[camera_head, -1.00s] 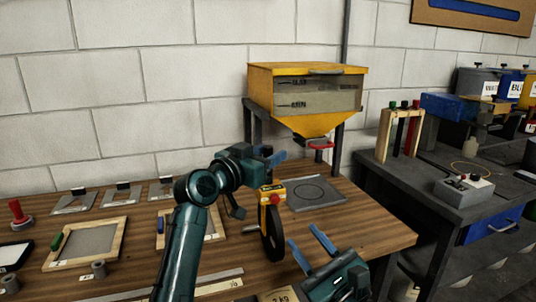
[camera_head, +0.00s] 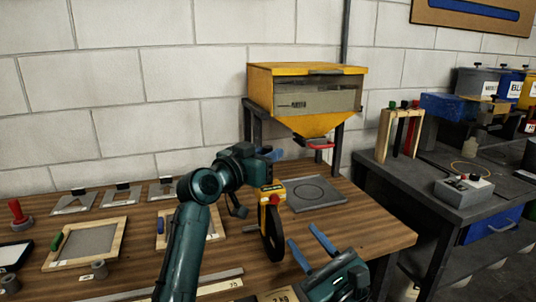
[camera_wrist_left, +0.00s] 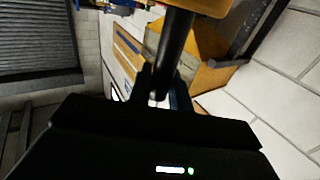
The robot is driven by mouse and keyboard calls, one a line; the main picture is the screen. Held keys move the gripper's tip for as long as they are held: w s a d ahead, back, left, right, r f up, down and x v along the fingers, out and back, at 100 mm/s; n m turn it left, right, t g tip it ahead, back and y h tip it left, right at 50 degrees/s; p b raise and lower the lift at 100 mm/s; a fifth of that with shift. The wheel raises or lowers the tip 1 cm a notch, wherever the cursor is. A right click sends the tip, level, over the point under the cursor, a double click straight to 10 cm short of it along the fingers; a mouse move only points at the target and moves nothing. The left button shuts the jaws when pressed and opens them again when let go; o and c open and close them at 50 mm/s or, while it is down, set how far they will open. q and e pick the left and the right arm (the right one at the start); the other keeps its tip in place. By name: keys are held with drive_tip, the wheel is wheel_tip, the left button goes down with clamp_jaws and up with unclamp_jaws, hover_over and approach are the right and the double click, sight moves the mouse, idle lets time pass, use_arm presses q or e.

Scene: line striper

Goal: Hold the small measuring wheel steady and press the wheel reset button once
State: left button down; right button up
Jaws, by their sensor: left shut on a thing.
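The small measuring wheel (camera_head: 273,240) stands upright near the front right of the wooden table, a dark wheel under a yellow head with a red part. My left gripper (camera_head: 272,158) is just above and behind the yellow head. In the left wrist view it is shut on the dark handle (camera_wrist_left: 173,50) of the measuring wheel, with a yellow part at the top edge. My right gripper (camera_head: 310,243) is open, its blue fingers apart and empty, right of the wheel.
A yellow hopper (camera_head: 305,90) on a dark stand is behind the wheel. A grey plate with a circle (camera_head: 318,194) lies below it. Framed screens (camera_head: 92,241) and stencils fill the table's left. A grey bench (camera_head: 425,185) stands at the right.

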drive_tip(key=shift+c, duration=0.4)
clamp_jaws()
idle(1.4)
